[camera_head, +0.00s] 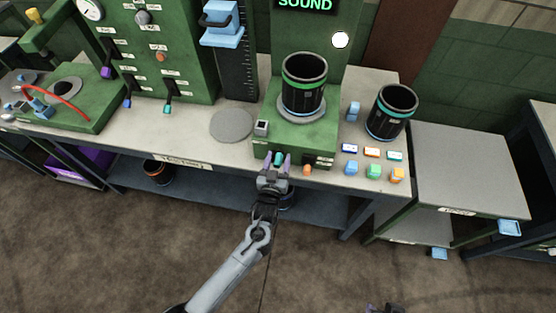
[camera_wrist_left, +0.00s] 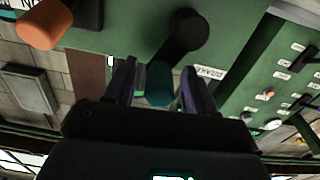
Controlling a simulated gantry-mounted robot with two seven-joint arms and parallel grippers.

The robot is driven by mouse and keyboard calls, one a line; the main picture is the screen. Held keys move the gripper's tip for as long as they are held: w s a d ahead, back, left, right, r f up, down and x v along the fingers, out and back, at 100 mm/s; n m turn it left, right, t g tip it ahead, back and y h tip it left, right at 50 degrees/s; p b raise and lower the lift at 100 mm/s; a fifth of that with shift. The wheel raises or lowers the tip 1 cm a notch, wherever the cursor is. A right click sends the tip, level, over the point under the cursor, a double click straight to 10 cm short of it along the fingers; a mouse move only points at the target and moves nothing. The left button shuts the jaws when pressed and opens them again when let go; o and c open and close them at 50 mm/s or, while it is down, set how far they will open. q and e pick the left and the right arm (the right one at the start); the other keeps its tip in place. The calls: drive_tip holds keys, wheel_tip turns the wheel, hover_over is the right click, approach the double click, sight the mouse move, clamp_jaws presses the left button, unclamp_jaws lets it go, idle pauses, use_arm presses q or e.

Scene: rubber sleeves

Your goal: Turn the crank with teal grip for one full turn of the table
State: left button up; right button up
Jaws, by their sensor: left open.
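The crank's teal grip (camera_head: 278,157) sits low on the front of the green machine (camera_head: 268,135). In the left wrist view the teal grip (camera_wrist_left: 159,84) hangs below a black crank arm (camera_wrist_left: 187,37). My left gripper (camera_head: 276,163) is open, its purple fingers on either side of the teal grip; contact cannot be told. The fingers also show in the left wrist view (camera_wrist_left: 157,88). The grey round table (camera_head: 302,113) on the machine carries a black sleeve (camera_head: 304,86) with a green band. Purple tips of my right gripper (camera_head: 385,308) show at the bottom edge.
An orange grip (camera_head: 307,170) is just right of the teal one. Another black sleeve (camera_head: 391,112) stands on the workbench, with several small coloured blocks before it. A grey disc (camera_head: 232,125) lies to the left. A grey side table (camera_head: 467,170) is at right.

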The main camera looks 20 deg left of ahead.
use_arm(q)
drive_tip(key=c, duration=0.8)
drive_tip(key=shift+d+f, duration=0.1)
drive_tip(key=shift+f, duration=0.05)
drive_tip(key=shift+c, duration=0.3)
